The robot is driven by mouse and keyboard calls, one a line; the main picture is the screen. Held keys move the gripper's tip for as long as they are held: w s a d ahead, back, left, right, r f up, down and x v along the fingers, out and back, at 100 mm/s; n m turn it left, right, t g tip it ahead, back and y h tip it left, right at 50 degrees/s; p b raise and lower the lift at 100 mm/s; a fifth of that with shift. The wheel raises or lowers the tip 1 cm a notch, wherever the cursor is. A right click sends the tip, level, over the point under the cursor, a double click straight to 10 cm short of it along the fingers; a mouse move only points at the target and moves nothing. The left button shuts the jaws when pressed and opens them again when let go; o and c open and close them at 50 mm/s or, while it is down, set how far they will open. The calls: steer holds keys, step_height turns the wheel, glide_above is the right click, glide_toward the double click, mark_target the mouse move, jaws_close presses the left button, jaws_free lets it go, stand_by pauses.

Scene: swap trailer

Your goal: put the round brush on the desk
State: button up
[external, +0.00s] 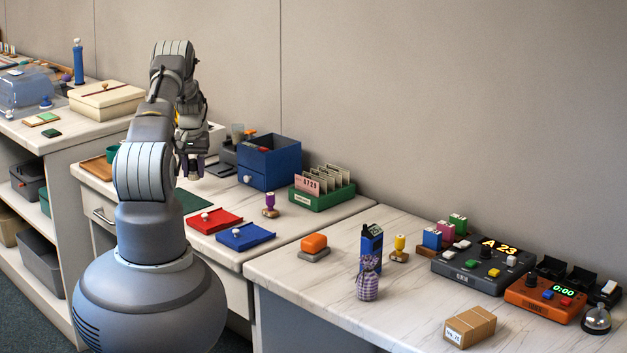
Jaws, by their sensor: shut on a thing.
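My gripper (195,172) points down above the left part of the middle marbled surface, in front of the blue drawer box. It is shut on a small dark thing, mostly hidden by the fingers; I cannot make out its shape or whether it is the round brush. No round brush can be picked out for sure elsewhere. The middle desk (290,232) has a pale marbled top and a drawer front with a metal handle. A second pale marbled top (400,305) stands to its right.
Red (215,221) and blue (245,237) trays, a purple-topped stamp (269,205), a green card holder (322,194) and the blue drawer box (269,161) stand on the middle top.

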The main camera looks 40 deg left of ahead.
mark_target(193, 178)
steer(key=shift+w+a, duration=0.35)
step_height(193, 178, down, 4)
steer(key=shift+r+b, duration=0.15)
steer(key=shift+b, duration=0.9)
steer(key=shift+r, duration=0.15)
steer(key=o, duration=0.6)
steer(key=shift+f, duration=0.2)
steer(key=o, duration=0.4)
steer(key=shift+s+a, duration=0.1)
steer(key=shift+s, duration=0.05)
